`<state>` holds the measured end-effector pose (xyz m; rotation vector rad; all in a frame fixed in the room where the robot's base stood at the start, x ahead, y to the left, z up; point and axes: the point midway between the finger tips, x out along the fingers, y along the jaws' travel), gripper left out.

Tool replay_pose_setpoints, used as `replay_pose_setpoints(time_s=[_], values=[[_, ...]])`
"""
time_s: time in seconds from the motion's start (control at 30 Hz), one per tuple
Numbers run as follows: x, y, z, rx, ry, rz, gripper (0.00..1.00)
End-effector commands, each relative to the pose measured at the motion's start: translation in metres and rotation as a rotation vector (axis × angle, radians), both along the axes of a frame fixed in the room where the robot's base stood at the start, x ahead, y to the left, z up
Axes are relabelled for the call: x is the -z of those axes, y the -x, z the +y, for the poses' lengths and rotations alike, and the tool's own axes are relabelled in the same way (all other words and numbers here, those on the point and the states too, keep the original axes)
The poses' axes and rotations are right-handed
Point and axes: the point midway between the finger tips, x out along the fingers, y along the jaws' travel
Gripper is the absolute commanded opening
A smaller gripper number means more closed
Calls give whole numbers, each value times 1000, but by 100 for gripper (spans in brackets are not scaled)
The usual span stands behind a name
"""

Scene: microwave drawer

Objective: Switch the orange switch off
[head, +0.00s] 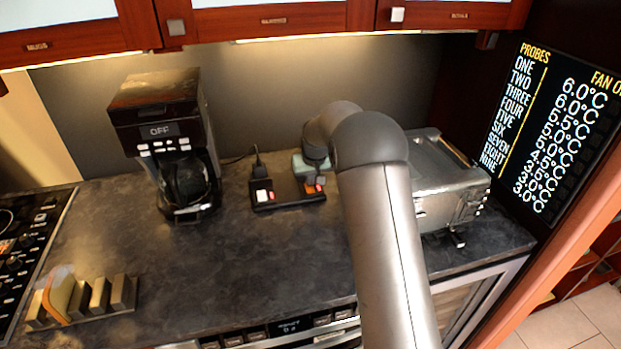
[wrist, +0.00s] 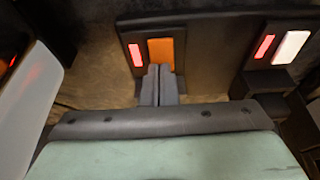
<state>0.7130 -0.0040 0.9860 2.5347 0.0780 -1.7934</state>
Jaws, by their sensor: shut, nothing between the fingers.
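The orange switch (wrist: 161,51) shows in the wrist view, with a lit red light (wrist: 136,54) to its left. My gripper (wrist: 158,70) is shut and empty. Its fingertips overlap the lower edge of the orange switch; I cannot tell whether they touch it. In the head view the switch panel (head: 278,205) lies on the counter, and the orange switch (head: 311,189) is partly hidden below my wrist. A white switch (wrist: 291,47) with its own lit red light (wrist: 263,46) sits to the right in the wrist view.
A coffee maker (head: 160,125) stands left of the panel, its display reading OFF. A silver toaster-like appliance (head: 440,180) stands on the right, partly behind my arm. A black plug (head: 258,165) rises behind the white switch. The front counter (head: 230,265) is mostly clear.

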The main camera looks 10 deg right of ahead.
Motion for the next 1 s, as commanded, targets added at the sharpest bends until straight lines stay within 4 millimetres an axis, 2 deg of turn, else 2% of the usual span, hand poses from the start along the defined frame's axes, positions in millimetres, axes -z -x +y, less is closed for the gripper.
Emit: replay_pose_setpoints(time_s=[0.07,0.13,0.37,0.73,1.0], values=[[9,-2,0,0,0,0,0],[4,-2,0,0,0,0,0],[6,0,0,0,0,3,0],[7,16,-1,0,0,7,0],[6,16,-1,0,0,7,0]])
